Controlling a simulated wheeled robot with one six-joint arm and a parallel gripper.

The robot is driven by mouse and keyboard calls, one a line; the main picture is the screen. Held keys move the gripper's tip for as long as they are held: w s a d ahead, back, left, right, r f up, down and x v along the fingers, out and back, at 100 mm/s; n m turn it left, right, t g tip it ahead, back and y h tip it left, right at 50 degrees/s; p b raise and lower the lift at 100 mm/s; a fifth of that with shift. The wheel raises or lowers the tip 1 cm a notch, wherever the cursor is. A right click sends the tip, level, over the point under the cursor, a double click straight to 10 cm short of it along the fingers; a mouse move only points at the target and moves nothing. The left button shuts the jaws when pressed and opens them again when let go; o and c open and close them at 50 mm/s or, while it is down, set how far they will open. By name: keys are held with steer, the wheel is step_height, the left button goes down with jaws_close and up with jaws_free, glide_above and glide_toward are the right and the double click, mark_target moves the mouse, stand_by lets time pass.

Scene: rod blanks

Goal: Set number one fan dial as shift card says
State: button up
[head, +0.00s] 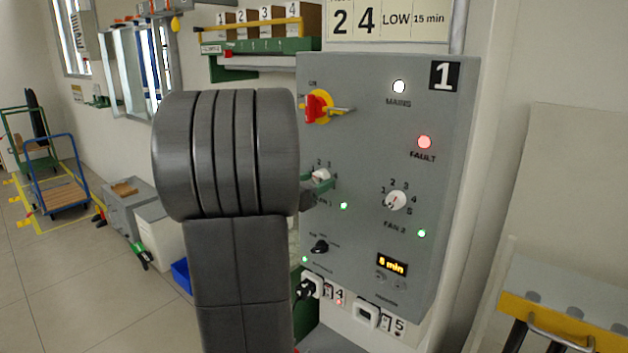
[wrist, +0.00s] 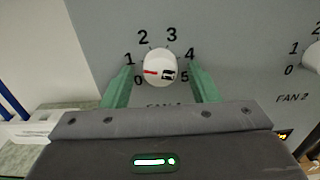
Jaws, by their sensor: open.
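The fan 1 dial (wrist: 160,67) is a white round knob with a scale from 0 to 5, centred in the wrist view. Its red mark lies on the left side, between 0 and 1; a black mark lies on the right. The dial also shows in the head view (head: 320,175), partly hidden by my gripper. My gripper (wrist: 160,84) is open, its green fingers to the left and right of the dial, with gaps visible on both sides. The shift card (head: 396,20), cut off at the top, reads 2, 4, LOW, 15 min.
The grey panel (head: 365,90), marked 1, carries a red-yellow main switch (head: 318,107), a lit red FAULT lamp (head: 424,142), the fan 2 dial (head: 396,201), a lower black knob (head: 319,247) and a display reading 5 min (head: 392,266). A green shelf (head: 262,46) is behind left.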

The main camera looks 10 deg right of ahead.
steer(key=c, duration=1)
steer(key=shift+o, duration=0.2)
steer(key=shift+f+b, duration=0.15)
steer(key=shift+b, duration=0.5)
steer(key=shift+f+m+b, duration=0.15)
steer(key=shift+m+b, duration=0.55)
steer(key=shift+b, duration=0.45)
steer(key=m+b, duration=0.6)
steer(key=b, duration=0.6)
steer(key=shift+m, duration=0.4)
steer(key=shift+w+r+m+b, duration=0.1)
steer(key=shift+r+m+b, duration=0.15)
steer(key=shift+m+b, duration=0.65)
steer(key=shift+r, duration=0.1)
